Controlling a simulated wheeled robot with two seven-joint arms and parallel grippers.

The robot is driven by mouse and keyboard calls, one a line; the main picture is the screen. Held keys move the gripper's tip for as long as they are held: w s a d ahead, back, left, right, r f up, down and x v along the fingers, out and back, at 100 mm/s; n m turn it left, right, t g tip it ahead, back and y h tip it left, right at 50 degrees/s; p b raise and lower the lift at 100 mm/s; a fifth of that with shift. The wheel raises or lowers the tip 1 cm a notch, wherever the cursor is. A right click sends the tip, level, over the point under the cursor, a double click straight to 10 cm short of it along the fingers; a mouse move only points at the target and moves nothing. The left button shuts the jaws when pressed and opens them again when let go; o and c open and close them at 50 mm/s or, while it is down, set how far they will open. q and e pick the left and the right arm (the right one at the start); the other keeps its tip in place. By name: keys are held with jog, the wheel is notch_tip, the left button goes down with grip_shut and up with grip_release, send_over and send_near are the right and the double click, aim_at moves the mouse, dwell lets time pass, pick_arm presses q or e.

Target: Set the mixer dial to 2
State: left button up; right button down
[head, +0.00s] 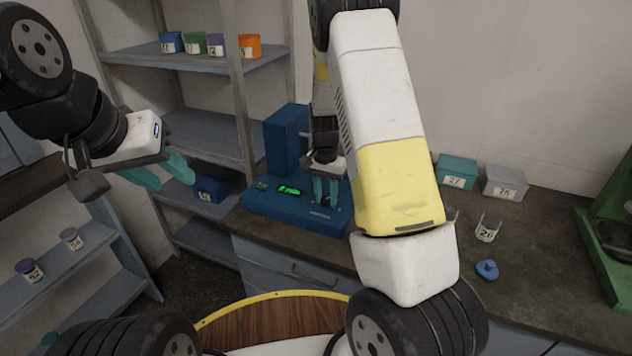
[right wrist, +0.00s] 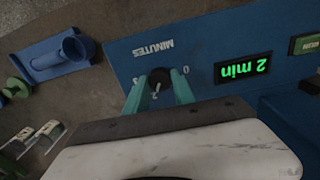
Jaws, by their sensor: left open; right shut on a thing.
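The blue mixer (head: 290,212) stands on the dark counter against the wall. Its lit green display (head: 289,190) also shows in the right wrist view (right wrist: 243,68), upside down, and reads "2 min". The small black dial (right wrist: 160,76) sits beside the upside-down "MINUTES" label, with printed digits around it, partly covered by the fingers. My right gripper (head: 326,192) has its teal fingers down on the mixer; in the right wrist view the fingers (right wrist: 160,95) are shut on the dial's two sides. My left gripper (head: 162,172) is open and empty, away at the left by the shelves.
Shelves (head: 190,60) with jars rise at the left.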

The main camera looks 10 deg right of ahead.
aim_at(325, 198)
dwell(0.5)
jog(key=c, duration=1.1)
grip_release()
jog(key=shift+o, duration=0.2)
jog(key=shift+w+a+r, duration=0.1)
jog(key=shift+w+r, duration=0.05)
jog(key=shift+r, duration=3.8)
jog(key=s+a+r+n+t+y, duration=0.1)
jog(key=s+r+n+t+y, duration=0.15)
jog(key=s+r, duration=0.95)
jog(key=s+r+n+t, duration=0.2)
jog(key=s+r, duration=0.2)
jog(key=s, duration=0.2)
jog(key=s+a+r+n+t, duration=0.1)
jog(key=s+r+n+t, duration=0.1)
jog(key=s, duration=0.5)
notch_tip(325, 198, up, 2)
jog(key=shift+s+r+n, duration=0.15)
jog(key=shift+r+n, duration=0.1)
jog(key=shift+n, duration=0.4)
